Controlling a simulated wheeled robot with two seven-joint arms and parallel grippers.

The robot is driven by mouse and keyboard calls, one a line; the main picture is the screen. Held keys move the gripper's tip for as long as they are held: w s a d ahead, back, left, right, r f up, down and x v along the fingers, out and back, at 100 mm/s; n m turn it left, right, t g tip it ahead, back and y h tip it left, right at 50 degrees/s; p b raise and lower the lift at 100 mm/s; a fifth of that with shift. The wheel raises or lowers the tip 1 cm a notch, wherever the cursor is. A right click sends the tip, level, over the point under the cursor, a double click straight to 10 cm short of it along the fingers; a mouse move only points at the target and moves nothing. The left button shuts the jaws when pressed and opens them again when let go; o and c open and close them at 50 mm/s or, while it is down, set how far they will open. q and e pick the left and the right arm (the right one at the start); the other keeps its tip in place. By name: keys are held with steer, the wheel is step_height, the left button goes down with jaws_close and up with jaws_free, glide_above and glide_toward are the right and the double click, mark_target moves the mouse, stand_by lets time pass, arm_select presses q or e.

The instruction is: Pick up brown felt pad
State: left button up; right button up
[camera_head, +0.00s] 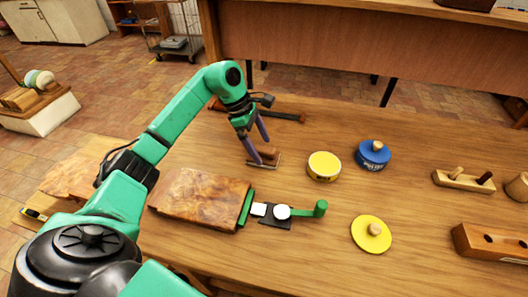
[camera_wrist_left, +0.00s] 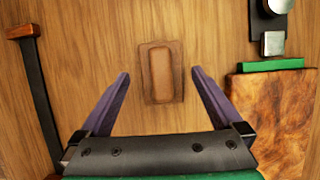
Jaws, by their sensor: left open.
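The brown felt pad (camera_wrist_left: 160,74) is a small rectangular brown piece with a raised middle, lying on the wooden table. In the head view the brown felt pad (camera_head: 268,155) is partly hidden by my left gripper (camera_head: 259,144). In the left wrist view my left gripper (camera_wrist_left: 158,92) is open, its two purple fingers apart with the pad between and a little beyond them. Nothing is held. My right gripper is not in view.
A yellow round tin (camera_head: 324,166) and a blue lidded pot (camera_head: 373,155) stand right of the pad. A wooden slab (camera_head: 197,199) with a green-edged clamp piece lies nearer. A dark-handled tool (camera_head: 285,115) lies behind. A yellow knobbed disc (camera_head: 371,234) lies front right.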

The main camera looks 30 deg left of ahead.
arm_select(q)
steer(key=shift+x, duration=1.1)
steer(key=shift+d+f, duration=0.1)
steer(key=shift+f, duration=0.05)
steer(key=c, duration=1.5)
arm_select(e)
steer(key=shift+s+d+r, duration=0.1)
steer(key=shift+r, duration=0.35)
arm_select(q)
step_height(320, 180, up, 12)
steer(key=b, duration=0.1)
step_height(320, 180, up, 8)
glide_above(264, 148)
steer(key=shift+s+p, duration=0.1)
steer(key=shift+p, duration=0.25)
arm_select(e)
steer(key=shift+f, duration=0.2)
